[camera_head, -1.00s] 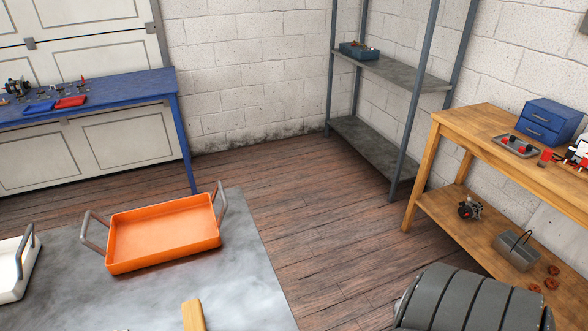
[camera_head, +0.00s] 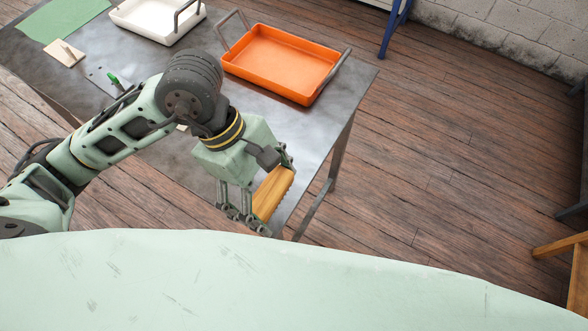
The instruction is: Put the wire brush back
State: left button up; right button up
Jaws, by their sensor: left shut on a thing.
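The wire brush (camera_head: 273,191), seen as a yellow-brown wooden block, is at the right front edge of the grey metal table (camera_head: 338,106). My left gripper (camera_head: 258,200) points down and is shut on the brush. The fingers hide part of it, and I cannot see bristles. I cannot tell whether the brush touches the table or is held just above it. My right gripper is not in view.
An orange tray (camera_head: 278,62) with grey handles stands on the table behind the gripper. A white tray (camera_head: 158,18), a green mat (camera_head: 62,16), a pale block with a peg (camera_head: 65,54) and a small green-tipped item (camera_head: 113,79) are further left.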

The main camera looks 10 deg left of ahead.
pick_arm(q)
jog(key=w+a+f+p, duration=0.1)
jog(key=w+f, duration=0.1)
jog(key=w, duration=0.1)
jog(key=w+a+f+p, duration=0.1)
jog(key=w+f, duration=0.1)
jog(key=w, duration=0.1)
jog(key=w+a+f+p, duration=0.1)
jog(key=w+f, duration=0.1)
jog(key=w, duration=0.2)
jog(key=shift+w+f, duration=0.3)
jog(key=shift+f, duration=0.1)
notch_tip(320, 180, down, 3)
jog(key=shift+a+f+p, duration=0.1)
jog(key=shift+p, duration=0.9)
jog(key=shift+f, duration=0.3)
jog(key=shift+f+b, duration=0.2)
jog(key=shift+b, duration=0.1)
jog(key=o, duration=0.9)
jog(key=shift+c, duration=0.2)
jog(key=shift+o, duration=0.3)
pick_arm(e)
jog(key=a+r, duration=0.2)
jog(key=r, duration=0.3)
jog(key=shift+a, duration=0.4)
